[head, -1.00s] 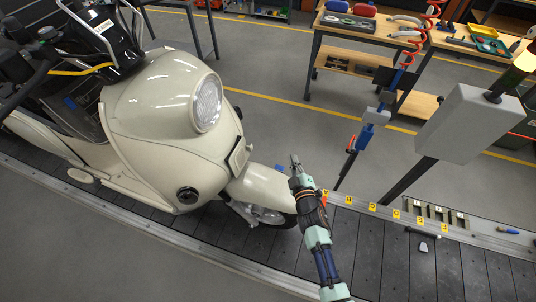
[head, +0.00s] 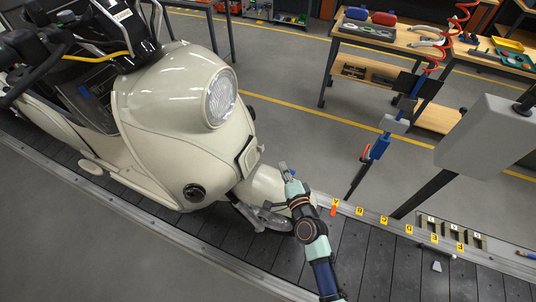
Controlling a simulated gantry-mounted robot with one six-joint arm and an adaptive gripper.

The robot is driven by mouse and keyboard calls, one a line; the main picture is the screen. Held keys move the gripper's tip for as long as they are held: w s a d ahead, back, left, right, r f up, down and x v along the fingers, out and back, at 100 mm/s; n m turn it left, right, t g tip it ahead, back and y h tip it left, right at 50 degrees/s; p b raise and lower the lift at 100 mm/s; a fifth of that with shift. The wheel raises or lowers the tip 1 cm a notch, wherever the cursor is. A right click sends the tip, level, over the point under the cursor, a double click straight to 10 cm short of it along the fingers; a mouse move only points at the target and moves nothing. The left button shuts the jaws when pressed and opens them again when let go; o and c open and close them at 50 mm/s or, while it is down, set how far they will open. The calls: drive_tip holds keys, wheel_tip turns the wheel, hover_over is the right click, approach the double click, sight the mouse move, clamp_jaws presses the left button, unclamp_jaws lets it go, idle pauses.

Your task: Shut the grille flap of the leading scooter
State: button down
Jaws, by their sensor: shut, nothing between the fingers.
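A cream scooter (head: 165,110) stands on the dark slat conveyor, its front and round headlamp (head: 221,97) facing right. The grille flap (head: 248,156) is a small pale panel with a dark edge on its front, above the front mudguard (head: 265,187). It is seen nearly edge-on and appears to stand out from the body, but I cannot tell how far. My gripper (head: 284,168) is shut and empty, just right of the flap and near the mudguard. A gap shows between gripper and flap in the picture. The arm partly hides the front wheel.
Workbenches are behind.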

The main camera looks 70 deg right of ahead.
sight(253, 158)
drive_tip(key=shift+w+d+f, duration=0.1)
drive_tip(key=shift+w+d, duration=0.6)
drive_tip(key=shift+w, duration=0.5)
drive_tip(key=shift+w+d+f, duration=0.15)
drive_tip(key=shift+w+d, duration=0.5)
drive_tip(key=shift+w, duration=0.55)
drive_tip(key=shift+w+d+f, duration=0.1)
drive_tip(key=shift+w+d, duration=0.6)
drive_tip(key=shift+w, duration=0.5)
